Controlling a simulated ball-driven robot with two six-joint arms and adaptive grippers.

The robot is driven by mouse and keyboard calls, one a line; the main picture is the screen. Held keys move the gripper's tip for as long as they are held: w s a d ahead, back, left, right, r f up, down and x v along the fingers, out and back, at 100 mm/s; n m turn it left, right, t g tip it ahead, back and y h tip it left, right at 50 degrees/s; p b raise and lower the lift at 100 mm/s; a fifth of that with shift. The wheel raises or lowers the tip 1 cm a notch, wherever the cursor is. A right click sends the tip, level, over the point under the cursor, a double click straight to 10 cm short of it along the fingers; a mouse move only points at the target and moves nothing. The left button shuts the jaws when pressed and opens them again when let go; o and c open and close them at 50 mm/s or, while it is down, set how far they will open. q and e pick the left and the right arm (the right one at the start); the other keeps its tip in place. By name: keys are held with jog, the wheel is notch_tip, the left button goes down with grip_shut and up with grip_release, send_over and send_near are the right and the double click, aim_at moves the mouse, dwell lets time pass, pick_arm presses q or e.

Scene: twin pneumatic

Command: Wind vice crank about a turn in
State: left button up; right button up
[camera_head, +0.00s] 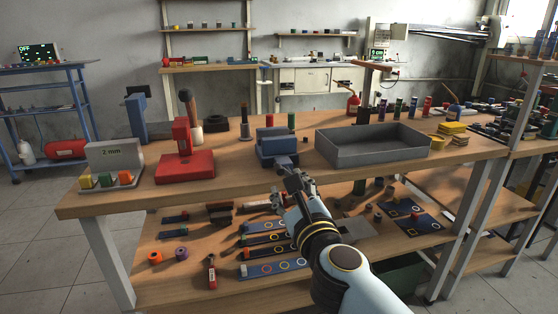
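A blue vice-like block (278,147) stands near the front edge of the workbench, left of the grey tray. Its crank is small and dark at the front and I cannot make it out clearly. My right gripper (291,181) is just below and in front of the block, at the bench's front edge. Its fingers are small and dark against the bench, so I cannot tell whether they are open or touch the crank. My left gripper is not in view.
A red press (185,160) and a grey "2 mm" block (115,157) stand left on the bench (235,182). A grey tray (372,156) is close on the right. Small bottles stand behind. A lower shelf (190,285) holds mats and small parts.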

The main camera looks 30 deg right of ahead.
aim_at(281, 173)
jog(key=x, duration=0.8)
jog(key=shift+w+d, duration=0.1)
jog(key=shift+w, duration=0.15)
jog(key=shift+c, duration=0.4)
grip_shut()
